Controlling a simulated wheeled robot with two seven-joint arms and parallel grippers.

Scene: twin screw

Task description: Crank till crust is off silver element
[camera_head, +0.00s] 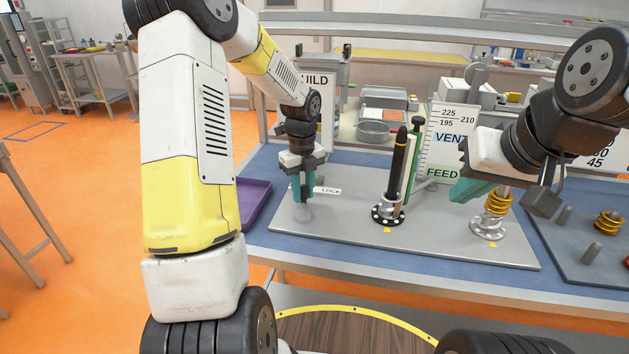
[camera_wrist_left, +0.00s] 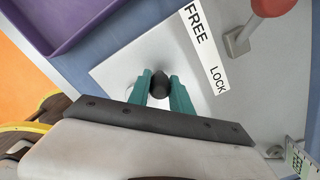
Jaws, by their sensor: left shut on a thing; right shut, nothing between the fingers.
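My left gripper (camera_head: 303,200) points down at the left part of the grey board. Its teal fingers are shut on a dark knob (camera_wrist_left: 160,85), beside a white label reading FREE and LOCK (camera_wrist_left: 206,45). A pale round base (camera_head: 303,212) shows below the fingers. A silver element (camera_head: 488,228) with gold coils (camera_head: 498,204) stands at the board's right. My right gripper (camera_head: 466,190) is shut and empty, close to the left of the coils; I cannot tell if it touches. A black pointed rod (camera_head: 399,155) stands upright mid-board. I cannot make out which part is the crust.
The grey board (camera_head: 345,235) lies on a blue table. A purple tray (camera_head: 255,200) is at its left. A red-tipped lever (camera_wrist_left: 268,8) shows in the left wrist view. More gold coils (camera_head: 607,222) stand at right.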

